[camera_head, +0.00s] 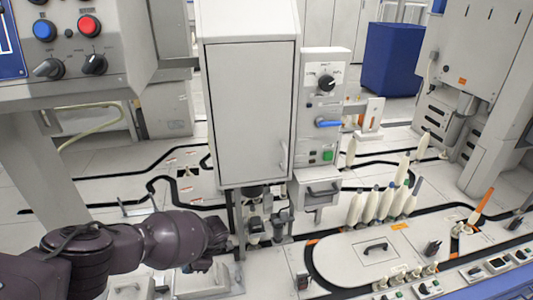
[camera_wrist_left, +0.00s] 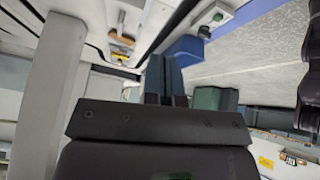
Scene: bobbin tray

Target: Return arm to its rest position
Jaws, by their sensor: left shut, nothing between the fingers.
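My left arm, dark purple, reaches in from the lower left of the head view. Its left gripper (camera_head: 226,244) is beside the base of the tall grey cabinet (camera_head: 247,105), partly hidden by my wrist. In the left wrist view the two fingers of the left gripper (camera_wrist_left: 165,78) are together with nothing between them. I cannot tell whether they touch anything. My right gripper is in neither view.
A black-edged track winds over the pale deck. A control box with blue and red buttons (camera_head: 88,26) hangs at upper left.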

